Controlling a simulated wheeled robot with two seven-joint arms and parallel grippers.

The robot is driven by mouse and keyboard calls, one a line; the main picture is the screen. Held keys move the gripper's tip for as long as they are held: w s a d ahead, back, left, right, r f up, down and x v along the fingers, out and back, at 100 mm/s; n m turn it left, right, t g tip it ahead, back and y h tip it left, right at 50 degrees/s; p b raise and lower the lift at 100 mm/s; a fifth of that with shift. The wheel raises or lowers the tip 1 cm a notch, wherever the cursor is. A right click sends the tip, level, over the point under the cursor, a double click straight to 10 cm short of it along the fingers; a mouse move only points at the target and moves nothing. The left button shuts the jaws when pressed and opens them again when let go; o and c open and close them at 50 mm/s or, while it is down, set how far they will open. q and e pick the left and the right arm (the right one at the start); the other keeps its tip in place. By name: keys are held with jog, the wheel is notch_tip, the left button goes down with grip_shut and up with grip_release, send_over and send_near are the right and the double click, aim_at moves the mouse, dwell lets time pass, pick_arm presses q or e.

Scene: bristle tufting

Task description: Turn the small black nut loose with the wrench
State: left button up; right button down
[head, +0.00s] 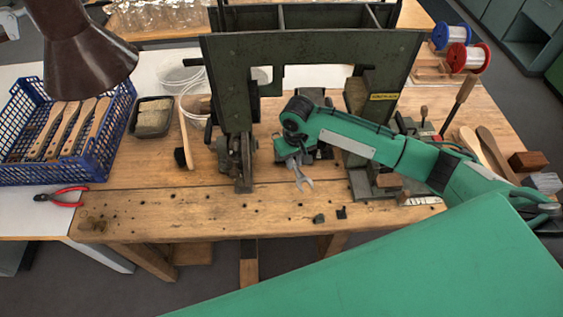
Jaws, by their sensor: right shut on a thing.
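My right gripper (288,159) hangs at the end of my green arm, which reaches in from the right over the workbench. It is shut on a grey metal wrench (299,177). The wrench's forked open jaw points down toward the front of the bench, just right of the dark machine's lower mechanism (237,155). I cannot make out the small black nut for certain, nor whether the wrench touches anything. My left gripper is not in view.
A dark green machine frame (300,48) stands on the wooden bench (160,205). Two small dark pieces lie near the bench's front edge. At left are a blue crate (105,140) with wooden handles, a dark tray (151,118) and red pliers (62,196). Wire spools stand back right.

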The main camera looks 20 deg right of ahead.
jog(key=d+f+b, duration=0.1)
jog(key=f+b, duration=0.1)
jog(key=w+d+f+n+b, duration=0.1)
jog(key=d+f, duration=0.1)
jog(key=f, duration=0.1)
jog(key=d+f+n+b, duration=0.1)
jog(key=f+b, duration=0.1)
jog(key=f, duration=0.1)
jog(key=shift+w+d+b, duration=0.2)
jog(key=shift+d+b, duration=0.1)
jog(key=shift+d, duration=0.05)
jog(key=shift+r+p, duration=0.1)
jog(key=shift+p, duration=1.05)
dwell(0.9)
jog(key=shift+f, duration=0.4)
dwell(1.1)
jog(key=shift+p, duration=0.75)
jog(key=shift+f, duration=0.7)
dwell(0.8)
jog(key=shift+n, duration=0.3)
